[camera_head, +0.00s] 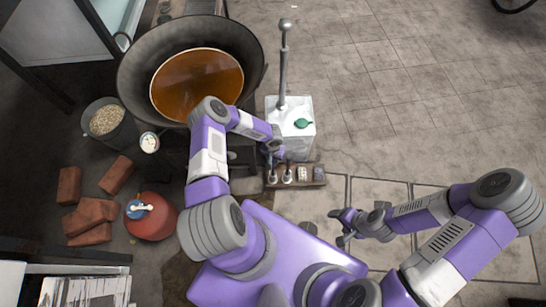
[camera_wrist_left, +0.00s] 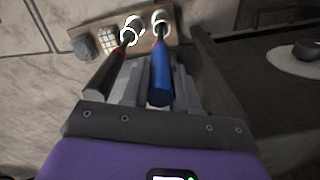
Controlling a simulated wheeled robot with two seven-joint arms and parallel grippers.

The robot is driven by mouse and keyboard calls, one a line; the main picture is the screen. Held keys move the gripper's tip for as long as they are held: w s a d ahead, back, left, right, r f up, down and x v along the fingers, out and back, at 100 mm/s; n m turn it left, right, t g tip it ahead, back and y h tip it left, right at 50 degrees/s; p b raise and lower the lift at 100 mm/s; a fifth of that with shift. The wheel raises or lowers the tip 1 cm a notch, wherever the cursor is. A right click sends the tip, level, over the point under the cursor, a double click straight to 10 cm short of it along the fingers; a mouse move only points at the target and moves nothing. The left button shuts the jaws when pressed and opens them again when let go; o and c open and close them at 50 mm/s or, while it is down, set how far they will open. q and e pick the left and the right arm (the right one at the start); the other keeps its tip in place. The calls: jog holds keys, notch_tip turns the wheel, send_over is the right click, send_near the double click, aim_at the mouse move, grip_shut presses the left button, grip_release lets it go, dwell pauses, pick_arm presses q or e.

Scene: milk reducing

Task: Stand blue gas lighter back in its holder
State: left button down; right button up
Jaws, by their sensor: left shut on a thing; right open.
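The blue gas lighter (camera_wrist_left: 161,75) lies between the fingers of my left gripper (camera_wrist_left: 160,90), which is shut on it. Its far end points at a white ring (camera_wrist_left: 160,17) on the wooden holder board (camera_wrist_left: 145,42); I cannot tell whether it is inside the ring or just over it. A dark-handled tool (camera_wrist_left: 108,70) beside it reaches to the other white ring (camera_wrist_left: 131,26). In the head view my left gripper (camera_head: 272,150) is just above the board (camera_head: 320,183), and the lighter is hard to make out. My right gripper (camera_head: 343,226) is open and empty, over the floor.
A white box (camera_head: 298,140) with a green item (camera_head: 303,123) and an upright metal post (camera_head: 283,65) stands behind the board. A large pan (camera_head: 130,80) of brown liquid is at the upper left. A red gas cylinder (camera_head: 155,222) and bricks (camera_head: 92,215) lie left.

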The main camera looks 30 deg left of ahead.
pick_arm(q)
jog(key=c, duration=0.8)
grip_release()
jog(key=shift+r, duration=0.1)
notch_tip(320, 180, up, 6)
jog(key=p, duration=0.3)
jog(key=shift+r, duration=0.7)
notch_tip(320, 180, up, 9)
jog(key=p, duration=0.6)
